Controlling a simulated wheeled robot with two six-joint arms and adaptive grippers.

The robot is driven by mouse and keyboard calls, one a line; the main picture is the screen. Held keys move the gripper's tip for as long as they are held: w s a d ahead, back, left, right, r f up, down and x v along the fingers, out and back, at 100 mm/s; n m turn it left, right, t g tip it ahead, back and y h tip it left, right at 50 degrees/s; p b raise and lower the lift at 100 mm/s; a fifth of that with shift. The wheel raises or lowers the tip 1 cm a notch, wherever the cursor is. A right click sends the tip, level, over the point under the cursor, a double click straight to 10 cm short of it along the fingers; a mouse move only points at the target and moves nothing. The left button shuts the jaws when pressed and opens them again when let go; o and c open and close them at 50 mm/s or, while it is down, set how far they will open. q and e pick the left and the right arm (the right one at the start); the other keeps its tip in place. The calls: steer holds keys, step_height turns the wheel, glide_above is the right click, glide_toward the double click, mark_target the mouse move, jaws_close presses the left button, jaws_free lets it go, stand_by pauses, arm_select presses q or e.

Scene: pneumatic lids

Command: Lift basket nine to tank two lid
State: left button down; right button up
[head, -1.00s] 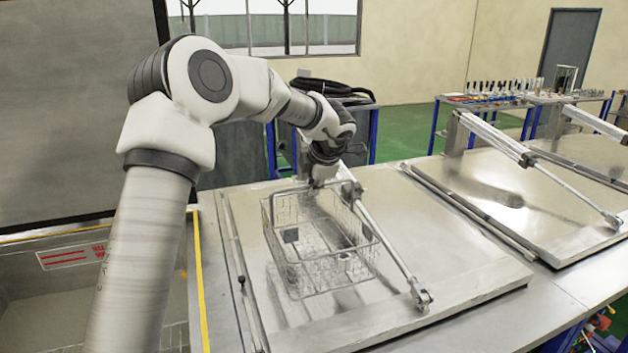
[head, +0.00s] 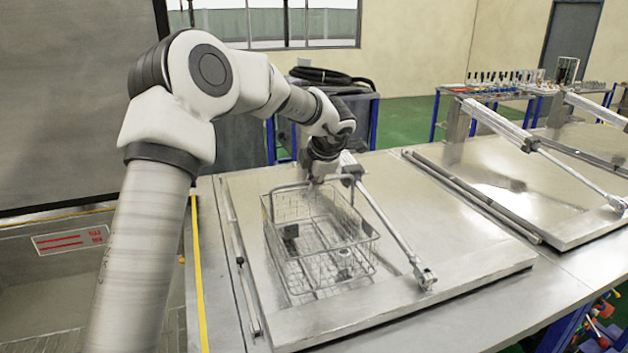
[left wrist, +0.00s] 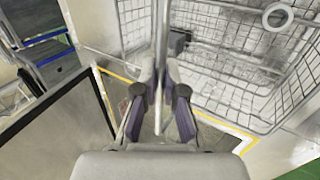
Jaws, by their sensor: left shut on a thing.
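A wire basket (head: 318,262) sits on or just above the flat metal lid (head: 470,262) of the nearer tank; I cannot tell if its bottom touches. My left gripper (head: 322,180) is at the basket's far side, shut on its raised handle bar. In the left wrist view the bar runs between the two fingers of my left gripper (left wrist: 160,100), with the basket mesh (left wrist: 215,60) beyond. A dark block (head: 290,231) and a small ring-like part (head: 345,254) show in the basket. No number is readable. My right gripper is not in view.
A lid strut (head: 395,235) slants close along the basket's right side. A second lid (head: 500,190) with its own strut (head: 500,125) is at the right. An open tank with a warning label (head: 70,240) is at the left. Trolleys with a hose (head: 320,77) stand behind.

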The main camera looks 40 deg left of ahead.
arm_select(q)
steer(key=shift+f, duration=0.35)
stand_by(0.3)
steer(key=c, duration=1.2)
jaws_free()
steer(key=shift+s+d+r, duration=0.1)
steer(key=s+d+r+p, duration=0.1)
steer(key=d+r+p, duration=0.1)
steer(key=r+p, duration=0.4)
steer(key=s+d+r+p, duration=0.1)
steer(key=d+r+p, duration=0.2)
steer(key=r+p, duration=0.4)
step_height(320, 180, up, 9)
steer(key=shift+s+d+r, duration=0.15)
steer(key=shift+s+d, duration=0.1)
steer(key=shift+s, duration=0.15)
